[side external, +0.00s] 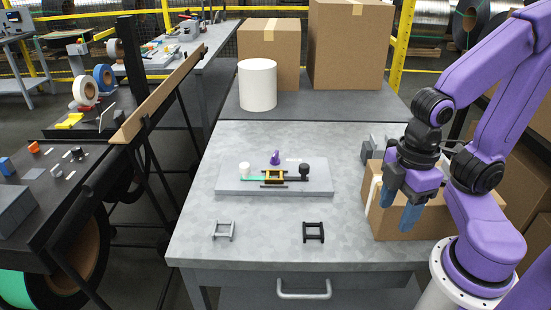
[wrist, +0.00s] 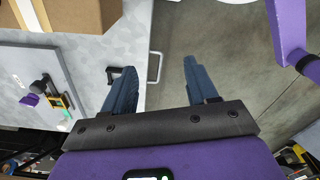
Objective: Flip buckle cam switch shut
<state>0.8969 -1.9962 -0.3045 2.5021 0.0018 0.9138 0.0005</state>
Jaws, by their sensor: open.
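A flat grey plate (side external: 232,186) lies on the metal table and bears the buckle assembly. A yellow and black buckle (side external: 273,176) sits at its middle, with a green strip to its left. A small purple lever (side external: 275,157) stands raised just behind the buckle; I take it for the cam switch. In the wrist view, the purple lever (wrist: 29,100) and the yellow buckle (wrist: 62,102) show at the left. My gripper (side external: 397,212) is to the right of the plate, well apart from it, by a cardboard box. Its blue fingers (wrist: 157,68) are open and empty.
A white knob (side external: 244,168) and a black knob (side external: 304,170) flank the buckle. A silver frame (side external: 223,231) and a black frame (side external: 313,232) lie in front of the plate. The cardboard box (side external: 400,222) is on the right. The table between plate and box is clear.

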